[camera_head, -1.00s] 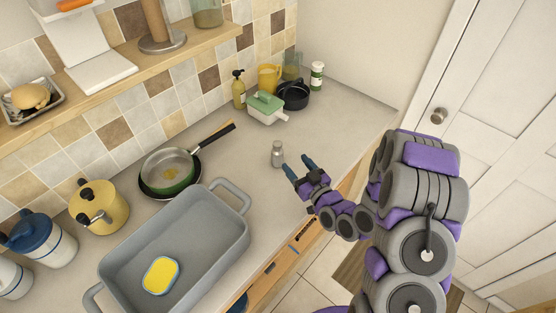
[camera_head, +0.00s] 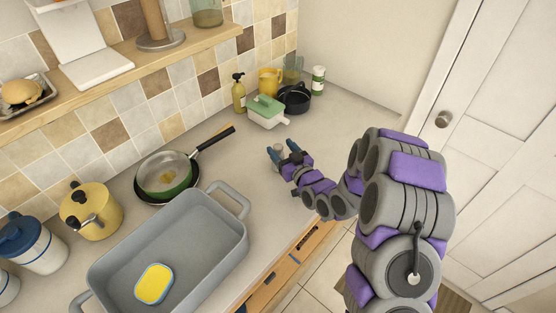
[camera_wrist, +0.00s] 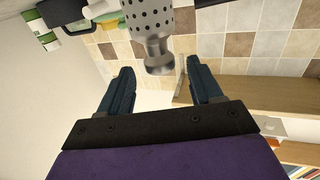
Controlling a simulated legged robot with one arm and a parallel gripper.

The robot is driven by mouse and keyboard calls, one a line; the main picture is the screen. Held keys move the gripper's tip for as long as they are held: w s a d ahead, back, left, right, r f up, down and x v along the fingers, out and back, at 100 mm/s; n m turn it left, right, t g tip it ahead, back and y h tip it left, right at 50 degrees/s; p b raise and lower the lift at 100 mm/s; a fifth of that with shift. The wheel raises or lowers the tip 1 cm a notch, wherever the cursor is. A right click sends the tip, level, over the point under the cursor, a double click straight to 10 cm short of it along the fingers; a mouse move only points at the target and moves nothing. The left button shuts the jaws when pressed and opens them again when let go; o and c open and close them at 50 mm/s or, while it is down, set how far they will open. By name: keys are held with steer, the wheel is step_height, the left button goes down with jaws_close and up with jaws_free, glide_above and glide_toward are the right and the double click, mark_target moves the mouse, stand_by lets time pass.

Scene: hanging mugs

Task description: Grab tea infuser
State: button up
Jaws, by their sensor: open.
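The tea infuser (camera_wrist: 150,18) is a small silver metal cylinder with round holes and a narrow, knob-like end. In the wrist view it is at the top centre, with the knob lying in line with the gap between my fingertips. My gripper (camera_wrist: 159,68) has its two dark blue fingers spread apart, with nothing clamped between them. In the head view my gripper (camera_head: 283,148) is low over the counter where the infuser stands, and its fingers largely hide the infuser. I cannot tell whether a finger touches it.
A grey roasting pan (camera_head: 208,262) with a yellow sponge (camera_head: 154,283) is at the front left. A frying pan (camera_head: 165,177) lies behind it. A green-lidded dish (camera_head: 266,111), black pot (camera_head: 295,98) and yellow mug (camera_head: 269,80) stand at the back. Counter to the gripper's right is clear.

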mark_target(276, 144)
steer(key=shift+f+b+x, duration=0.2)
steer(key=shift+b+x, duration=0.05)
steer(key=shift+x, duration=0.95)
steer(key=shift+f+b+x, duration=0.15)
steer(key=shift+b+x, duration=0.1)
steer(key=shift+x, duration=0.9)
steer(key=shift+a, duration=0.1)
steer(key=shift+s, duration=0.1)
jaws_close()
